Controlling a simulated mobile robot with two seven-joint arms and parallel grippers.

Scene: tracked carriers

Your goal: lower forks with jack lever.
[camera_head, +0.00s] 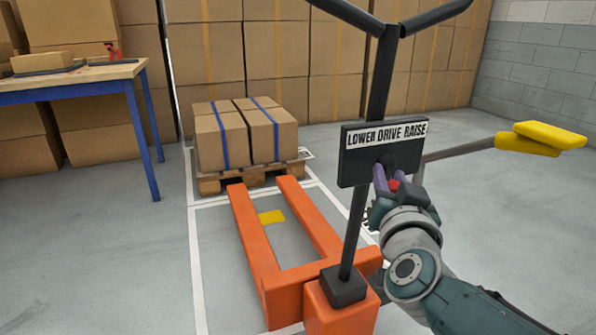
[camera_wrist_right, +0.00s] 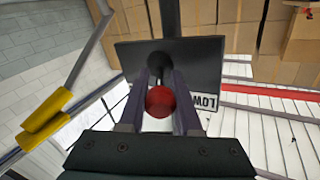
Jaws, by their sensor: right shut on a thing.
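The orange pallet jack (camera_head: 322,240) stands with its two forks pointing away, low over the floor. Its black tiller (camera_head: 381,75) carries a dark plate (camera_head: 354,166) marked LOWER DRIVE RAISE. The jack lever's red knob (camera_wrist_right: 160,101) sits between the fingers of my right gripper (camera_head: 387,178), right in front of the plate. The right gripper is shut on it; the red also shows in the head view (camera_head: 394,185). The lever's stem behind the knob is mostly hidden, so its exact setting cannot be told. My left gripper is not in view.
A wooden pallet (camera_head: 210,185) with strapped cartons (camera_head: 245,135) stands just beyond the fork tips. A blue-legged table (camera_head: 80,78) is at the left. A bar with yellow ends (camera_head: 540,137) extends right of the tiller. Stacked cartons line the back; floor at right is clear.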

